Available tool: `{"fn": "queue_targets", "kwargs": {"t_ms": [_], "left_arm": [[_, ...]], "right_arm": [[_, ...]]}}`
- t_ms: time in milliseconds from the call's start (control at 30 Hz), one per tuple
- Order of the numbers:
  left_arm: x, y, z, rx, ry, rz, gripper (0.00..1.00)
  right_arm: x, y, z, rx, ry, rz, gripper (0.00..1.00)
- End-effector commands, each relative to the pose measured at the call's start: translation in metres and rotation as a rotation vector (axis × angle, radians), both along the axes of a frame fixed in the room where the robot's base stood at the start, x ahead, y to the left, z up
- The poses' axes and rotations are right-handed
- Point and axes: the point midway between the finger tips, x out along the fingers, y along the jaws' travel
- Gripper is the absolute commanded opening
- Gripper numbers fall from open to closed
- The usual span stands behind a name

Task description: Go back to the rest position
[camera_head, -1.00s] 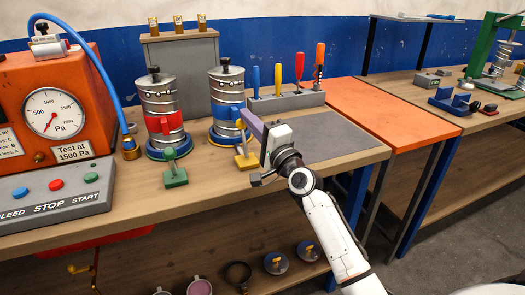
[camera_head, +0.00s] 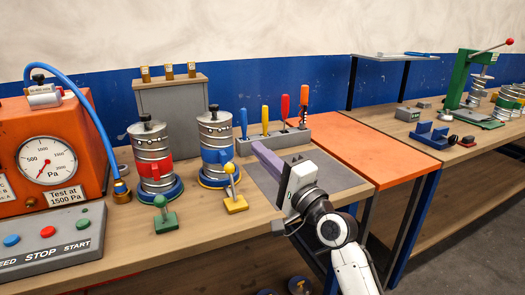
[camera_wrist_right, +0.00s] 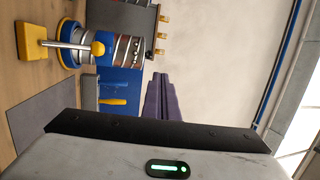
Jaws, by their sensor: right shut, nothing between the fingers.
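My right gripper (camera_head: 262,153) is shut and empty, with its purple fingers together. It is raised over the front of the bench near the grey mat (camera_head: 338,180), apart from the things around it. In the right wrist view its purple fingers (camera_wrist_right: 165,103) also show together with nothing between them. The duct stack with the blue band (camera_head: 215,143) stands left of the gripper, with a yellow-based lever (camera_head: 235,203) in front of it. The duct stack with the red band (camera_head: 152,158) stands farther left, behind a green-based lever (camera_head: 165,218). My left gripper is not in view.
An orange test machine (camera_head: 60,150) with a gauge and hose stands at the left. A grey rack (camera_head: 285,140) holds several coloured-handled tools behind the mat. An orange table section (camera_head: 375,150) lies to the right, mostly clear. A green press (camera_head: 462,80) stands far right.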

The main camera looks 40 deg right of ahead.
Motion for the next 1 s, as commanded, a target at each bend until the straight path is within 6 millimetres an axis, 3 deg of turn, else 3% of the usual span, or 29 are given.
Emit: {"fn": "queue_targets", "kwargs": {"t_ms": [567, 667, 767, 867, 1000], "left_arm": [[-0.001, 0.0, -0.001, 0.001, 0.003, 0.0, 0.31], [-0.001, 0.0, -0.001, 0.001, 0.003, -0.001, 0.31], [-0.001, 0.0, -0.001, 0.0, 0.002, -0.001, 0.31], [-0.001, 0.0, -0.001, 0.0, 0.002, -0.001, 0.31], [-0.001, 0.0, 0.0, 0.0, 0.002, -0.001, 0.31]], "right_arm": [[-0.002, 0.0, 0.001, 0.0, 0.001, 0.0, 0.0], [-0.001, 0.003, -0.008, -0.018, 0.019, 0.0, 0.0], [-0.002, 0.014, -0.04, -0.102, 0.088, -0.002, 0.0], [-0.008, 0.035, -0.098, -0.263, 0.207, 0.008, 0.0], [-0.036, 0.072, -0.196, -0.557, 0.39, 0.067, 0.0]]}}
